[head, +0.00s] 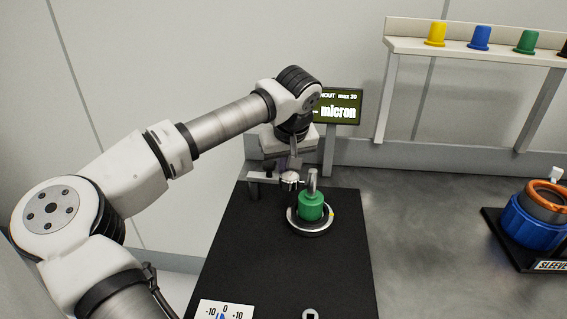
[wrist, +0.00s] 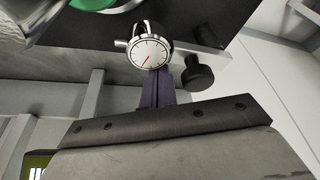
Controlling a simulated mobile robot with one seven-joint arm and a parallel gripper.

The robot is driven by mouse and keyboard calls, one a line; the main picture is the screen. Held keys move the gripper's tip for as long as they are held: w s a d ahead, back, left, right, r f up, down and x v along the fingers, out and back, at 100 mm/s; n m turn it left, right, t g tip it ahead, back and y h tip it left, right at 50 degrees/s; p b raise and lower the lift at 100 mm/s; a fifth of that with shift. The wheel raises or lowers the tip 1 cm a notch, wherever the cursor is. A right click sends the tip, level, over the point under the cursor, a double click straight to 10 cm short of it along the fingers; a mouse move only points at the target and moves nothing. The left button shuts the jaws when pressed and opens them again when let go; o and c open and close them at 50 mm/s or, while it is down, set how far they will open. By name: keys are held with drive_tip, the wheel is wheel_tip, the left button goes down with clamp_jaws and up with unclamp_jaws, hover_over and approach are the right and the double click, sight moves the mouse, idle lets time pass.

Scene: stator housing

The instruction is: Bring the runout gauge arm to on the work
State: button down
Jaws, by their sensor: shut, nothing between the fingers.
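The runout gauge has a round white dial (wrist: 151,52) with a red needle, and a black knob (wrist: 198,74) beside it in the wrist view. In the head view the dial (head: 290,178) sits just left of the work, a green cylinder (head: 311,207) with a grey shaft standing upright in a ring. Part of the gauge's grey arm (head: 262,177) shows behind. My gripper (head: 292,164) is shut and empty, close to the dial. Its dark purple fingers (wrist: 158,80) reach towards the dial in the wrist view. I cannot tell whether they touch it, or whether the gauge tip touches the work.
A display (head: 338,108) behind reads "max 30" and "micron" with a dash. A black mat (head: 262,245) lies under the work, with a -10/0/+10 scale (head: 226,309) in front. A blue and orange part (head: 540,215) stands at right. The grey bench between is clear. Coloured cups (head: 480,38) line a shelf.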

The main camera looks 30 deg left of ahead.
drive_tip(key=s+m, duration=0.1)
drive_tip(key=d+m+h, duration=0.1)
drive_tip(key=m, duration=0.1)
drive_tip(key=shift+s+d+m+t, duration=0.1)
drive_tip(key=shift+s+m+t, duration=0.2)
drive_tip(key=shift+s+t, duration=0.1)
drive_tip(key=shift+s+d, duration=0.15)
drive_tip(key=shift+s, duration=0.2)
drive_tip(key=v, duration=1.3)
drive_tip(key=shift+r+b, duration=0.3)
drive_tip(key=shift+r, duration=0.05)
drive_tip(key=shift+s+d, duration=0.1)
